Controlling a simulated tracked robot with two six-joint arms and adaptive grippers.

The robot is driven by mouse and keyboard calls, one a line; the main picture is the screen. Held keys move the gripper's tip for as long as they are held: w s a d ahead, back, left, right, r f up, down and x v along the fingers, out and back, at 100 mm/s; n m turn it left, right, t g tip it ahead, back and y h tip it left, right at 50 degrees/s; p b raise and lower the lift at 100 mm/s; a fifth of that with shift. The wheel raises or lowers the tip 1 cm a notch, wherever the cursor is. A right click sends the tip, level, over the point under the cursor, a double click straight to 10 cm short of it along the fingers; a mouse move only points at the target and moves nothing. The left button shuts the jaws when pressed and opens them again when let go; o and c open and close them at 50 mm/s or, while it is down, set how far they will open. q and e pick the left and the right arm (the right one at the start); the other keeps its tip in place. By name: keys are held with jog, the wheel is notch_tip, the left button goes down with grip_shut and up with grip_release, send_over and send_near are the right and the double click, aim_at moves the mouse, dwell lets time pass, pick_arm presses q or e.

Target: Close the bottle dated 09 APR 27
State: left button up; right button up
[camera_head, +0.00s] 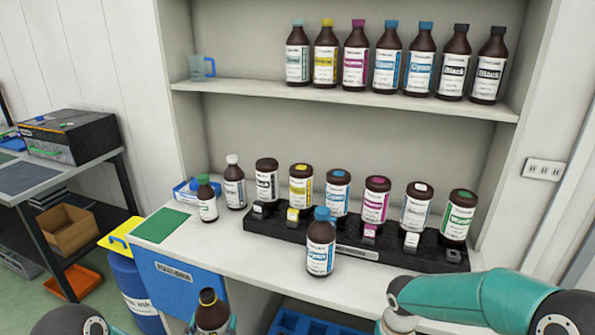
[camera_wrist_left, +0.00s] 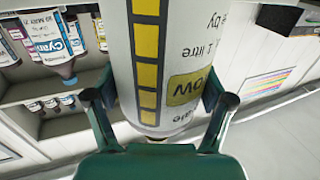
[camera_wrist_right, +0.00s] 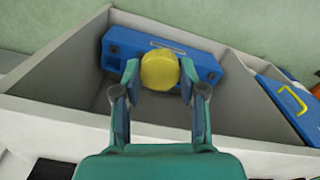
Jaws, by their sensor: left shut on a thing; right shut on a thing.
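My left gripper (camera_wrist_left: 158,105) is shut around a bottle with a white label and yellow markings (camera_wrist_left: 180,60). In the head view this brown bottle (camera_head: 211,312) is held low at the front, with a yellow ring near its dark top and no cap visible. My right gripper (camera_wrist_right: 160,80) is shut on a round yellow cap (camera_wrist_right: 160,70), seen in the right wrist view. In the head view the right gripper is mostly hidden by its arm, and the cap does not show there. No date can be read on the held bottle.
A blue-capped cyan bottle (camera_head: 320,243) stands in front of the black rack (camera_head: 286,229), which holds several dark bottles. A green-capped bottle (camera_head: 206,199) and a white-capped one (camera_head: 234,182) stand to its left. Several bottles line the shelf (camera_head: 270,92). A green mat (camera_head: 160,225) lies clear at left.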

pick_arm(q)
jog(key=shift+r, duration=0.1)
dwell(0.3)
jog(key=s+d+f+m+g+h, duration=0.1)
jog(key=s+d+m+g+h, duration=0.1)
jog(key=s+d+m+h, duration=0.2)
jog(key=s+d+m+g+h, duration=0.2)
jog(key=s+d+m+h, duration=0.2)
jog(key=d+h, duration=0.3)
jog(key=s+d, duration=0.1)
jog(key=d, duration=0.3)
jog(key=shift+d+f+h, duration=0.2)
jog(key=shift+f+h, duration=0.1)
jog(key=shift+f, duration=0.1)
pick_arm(e)
jog(key=shift+s, duration=0.1)
jog(key=shift+s+d, duration=0.1)
jog(key=shift+s, duration=0.1)
jog(key=r, duration=0.3)
jog(key=shift+d+r, duration=0.15)
jog(key=shift+d, duration=0.2)
jog(key=a+r+n, duration=0.2)
jog(key=a+r, duration=0.6)
jog(key=a, duration=0.4)
jog(key=a+r+n, duration=0.3)
jog(key=a+r, duration=0.5)
jog(key=a, duration=0.4)
jog(key=shift+s+a+r, duration=0.25)
jog(key=shift+a+r, duration=0.1)
jog(key=shift+a, duration=0.05)
